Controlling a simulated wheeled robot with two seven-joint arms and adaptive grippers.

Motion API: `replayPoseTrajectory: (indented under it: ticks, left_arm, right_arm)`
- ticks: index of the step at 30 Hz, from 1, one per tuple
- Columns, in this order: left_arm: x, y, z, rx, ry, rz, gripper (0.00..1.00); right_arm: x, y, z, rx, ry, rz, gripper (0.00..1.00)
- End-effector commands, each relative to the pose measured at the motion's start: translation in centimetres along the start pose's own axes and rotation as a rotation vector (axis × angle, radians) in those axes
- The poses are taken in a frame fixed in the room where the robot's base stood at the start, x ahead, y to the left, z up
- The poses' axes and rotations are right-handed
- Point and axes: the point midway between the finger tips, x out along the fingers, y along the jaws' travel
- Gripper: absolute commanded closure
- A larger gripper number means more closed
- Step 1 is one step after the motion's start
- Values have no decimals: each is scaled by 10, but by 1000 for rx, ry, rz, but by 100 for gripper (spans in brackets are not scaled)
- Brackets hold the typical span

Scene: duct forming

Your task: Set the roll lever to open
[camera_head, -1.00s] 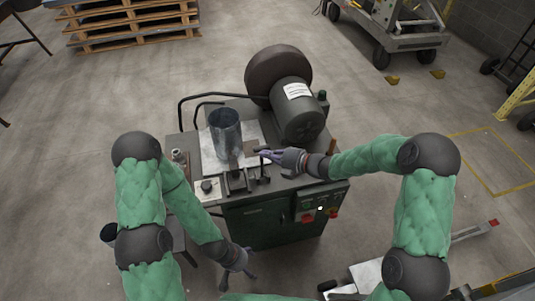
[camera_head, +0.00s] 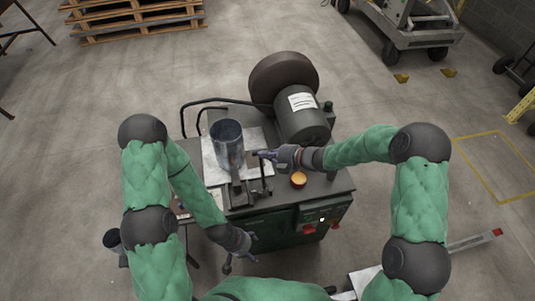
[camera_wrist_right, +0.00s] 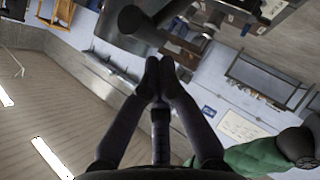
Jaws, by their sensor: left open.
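The duct-forming machine (camera_head: 270,222) is a dark green cabinet with rolls and levers on top. A thin dark upright lever (camera_head: 265,184) stands at its front, just below my right gripper (camera_head: 262,154); I take it for the roll lever. In the right wrist view the finger tips of my right gripper (camera_wrist_right: 158,68) meet, with nothing clearly between them. A dark rod with a rounded end (camera_wrist_right: 135,20) lies just beyond the tips; contact cannot be told. My left gripper (camera_head: 246,247) is open and empty, low in front of the cabinet.
A grey metal cylinder (camera_head: 228,146) stands on the machine's pale plate. A large dark motor (camera_head: 302,117) stands behind my right gripper. An orange round button (camera_head: 298,180) and a control panel (camera_head: 320,216) are near the front right. Pallets (camera_head: 135,18) lie far back.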

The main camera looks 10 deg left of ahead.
Motion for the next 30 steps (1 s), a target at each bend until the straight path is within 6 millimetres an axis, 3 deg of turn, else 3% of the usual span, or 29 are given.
replayPoseTrajectory:
  ticks: [9, 23, 30]
  left_arm:
    - [1, 0, 0, 0, 0, 0, 21]
    - [1, 0, 0, 0, 1, 0, 21]
    - [1, 0, 0, 0, 1, 0, 21]
  right_arm:
    - [11, 6, 10, -1, 0, 1, 100]
    - [11, 6, 11, -1, 1, 1, 100]
    - [-8, 7, 12, -1, -1, 3, 100]
